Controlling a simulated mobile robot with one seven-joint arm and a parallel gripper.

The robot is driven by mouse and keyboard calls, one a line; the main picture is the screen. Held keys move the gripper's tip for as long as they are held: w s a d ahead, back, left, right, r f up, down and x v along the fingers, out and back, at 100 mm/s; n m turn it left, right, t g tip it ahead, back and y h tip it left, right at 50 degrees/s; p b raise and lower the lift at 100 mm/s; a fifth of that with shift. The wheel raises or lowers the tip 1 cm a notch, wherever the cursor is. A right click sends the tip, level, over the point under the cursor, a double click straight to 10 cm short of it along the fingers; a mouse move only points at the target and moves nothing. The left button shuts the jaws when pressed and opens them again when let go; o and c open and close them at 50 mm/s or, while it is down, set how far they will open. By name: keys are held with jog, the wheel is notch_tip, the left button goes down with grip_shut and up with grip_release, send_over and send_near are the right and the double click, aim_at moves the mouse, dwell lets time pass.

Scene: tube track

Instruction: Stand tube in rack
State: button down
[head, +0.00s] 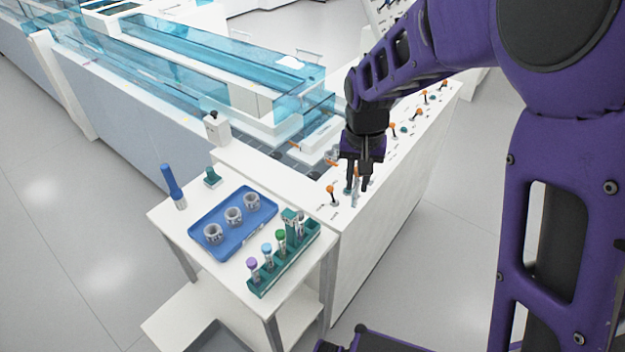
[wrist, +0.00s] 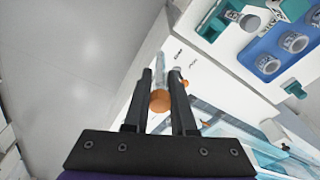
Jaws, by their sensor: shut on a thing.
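My gripper (head: 357,186) is over the white bench, its fingers pointing down. In the wrist view my gripper (wrist: 160,78) is shut on a clear tube (wrist: 162,62) with an orange cap; the cap sits between the fingers and the tube body reaches past the tips. In the head view the tube (head: 355,198) is partly hidden by the fingers. The green rack (head: 290,274) stands on the white cart to the left of and nearer than my gripper. It holds several upright tubes, with purple (head: 251,263), blue (head: 266,248) and green (head: 280,235) caps among them.
A blue tray (head: 222,250) with three grey cups lies behind the rack. A blue pen-like tool (head: 172,183) and a small green block (head: 211,177) stand at the cart's back. Several orange-topped pieces (head: 332,190) line the bench (head: 385,215). Blue clear covers (head: 185,75) run behind.

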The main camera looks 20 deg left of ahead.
jog(key=s+a, duration=0.4)
jog(key=a, duration=0.5)
jog(key=shift+n, duration=0.4)
jog(key=f+b, duration=0.4)
jog(key=shift+d, duration=0.25)
jog(key=shift+s+f, duration=0.1)
jog(key=shift+s, duration=0.05)
jog(key=shift+f, duration=0.5)
dwell(0.3)
jog(key=shift+f+b, duration=0.35)
jog(key=shift+b, duration=0.05)
jog(key=shift+f, duration=0.2)
jog(key=shift+f+b, duration=0.4)
jog(key=shift+f, duration=0.1)
dwell(0.3)
